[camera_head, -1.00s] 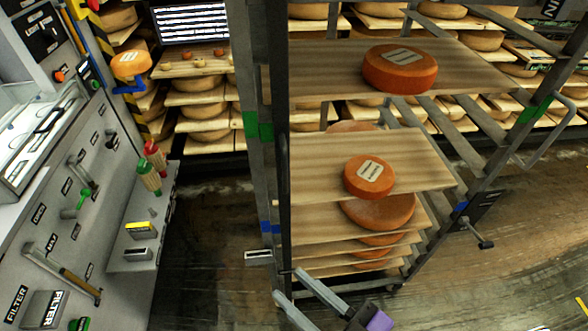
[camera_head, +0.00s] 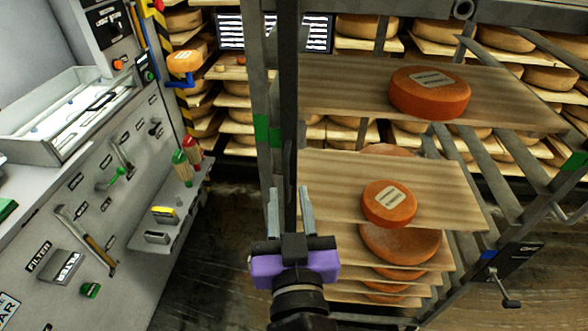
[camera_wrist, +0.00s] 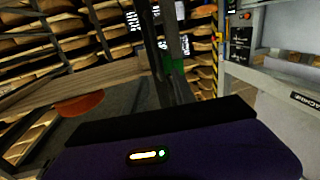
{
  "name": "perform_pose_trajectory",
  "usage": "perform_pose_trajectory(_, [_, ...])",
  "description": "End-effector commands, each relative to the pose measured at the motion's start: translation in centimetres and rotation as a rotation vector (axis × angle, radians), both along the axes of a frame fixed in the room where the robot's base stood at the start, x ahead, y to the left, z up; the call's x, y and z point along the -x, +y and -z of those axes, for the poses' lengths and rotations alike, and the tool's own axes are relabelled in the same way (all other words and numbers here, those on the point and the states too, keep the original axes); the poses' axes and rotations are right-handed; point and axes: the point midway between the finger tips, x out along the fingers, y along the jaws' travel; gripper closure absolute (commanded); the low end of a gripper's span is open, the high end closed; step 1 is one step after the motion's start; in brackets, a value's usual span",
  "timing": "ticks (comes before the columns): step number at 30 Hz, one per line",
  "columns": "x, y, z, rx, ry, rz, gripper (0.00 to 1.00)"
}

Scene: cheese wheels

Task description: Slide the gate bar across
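A dark upright bar (camera_head: 288,110) stands at the front left of the cheese rack, beside a grey rack post (camera_head: 258,70) with green marks. It appears to be the gate bar. My gripper (camera_head: 289,206), with its purple body, points upward at the bar's lower part in the head view. Its two grey fingers are apart, one on each side of the bar in the picture. I cannot tell whether they touch it. The wrist view shows dark upright metal (camera_wrist: 165,55) beyond the purple gripper body, which hides the fingertips.
Orange cheese wheels lie on the rack's upper board (camera_head: 330,90) and lower board (camera_head: 335,195). A tool-hung grey cabinet (camera_head: 130,130) stands left. Dark floor (camera_head: 200,270) lies open between cabinet and rack. A black lever (camera_head: 507,290) hangs at the rack's right.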

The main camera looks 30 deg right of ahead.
Motion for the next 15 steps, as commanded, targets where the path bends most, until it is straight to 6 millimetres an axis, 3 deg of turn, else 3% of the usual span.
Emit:
perform_pose_trajectory(5, [-1.2,-0.7,0.0,-0.021,-0.003,0.005,0.68])
perform_pose_trajectory(15, [-5.7,-2.7,-0.1,-0.019,-0.002,0.002,0.68])
